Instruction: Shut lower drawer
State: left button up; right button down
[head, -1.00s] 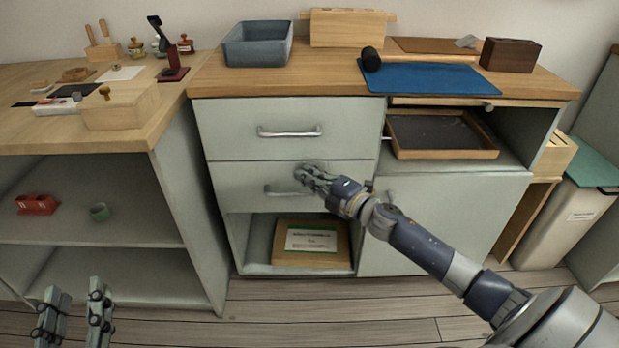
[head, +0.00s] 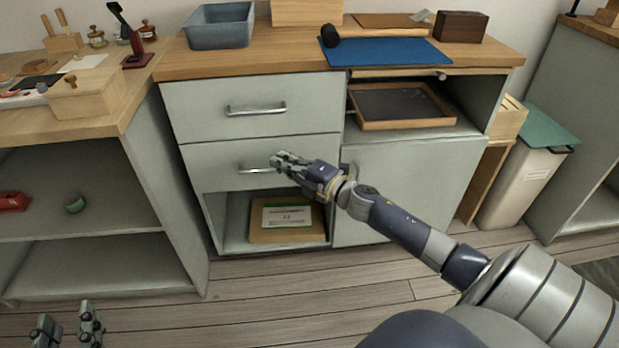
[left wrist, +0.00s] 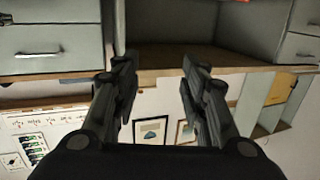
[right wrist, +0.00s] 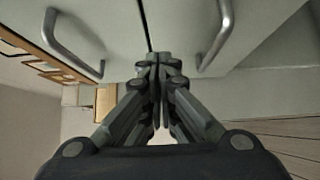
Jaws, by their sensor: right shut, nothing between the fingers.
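The lower drawer (head: 212,166) is a pale grey-green front under the upper drawer (head: 205,110), and the two fronts look about level. Its metal bar handle (head: 248,170) also shows at the right of the right wrist view (right wrist: 218,38). My right gripper (head: 278,158) is shut and empty in front of the lower drawer, overlapping the right end of its handle in the head view. In the right wrist view its fingertips (right wrist: 158,60) lie between the two drawer handles; contact cannot be told. My left gripper (head: 66,328) is open and empty, low at the left, away from the drawers.
Below the drawer is an open shelf with a labelled box (head: 288,220). A wooden tray (head: 400,124) sits in the open bay at right. A side shelf unit (head: 130,190) stands at left, a bin (head: 515,185) at right. The floor in front is clear.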

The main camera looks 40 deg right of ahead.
pick_arm(q)
notch_tip(320, 180, down, 7)
jog(key=s+a+g+y+p, duration=0.1)
jog(key=s+g, duration=0.1)
jog(key=g, duration=0.2)
jog(key=shift+s+a, duration=0.3)
jog(key=shift+s, duration=0.1)
pick_arm(e)
jog(key=v, duration=0.8)
jog(key=shift+f, duration=0.15)
jog(key=shift+a, duration=0.1)
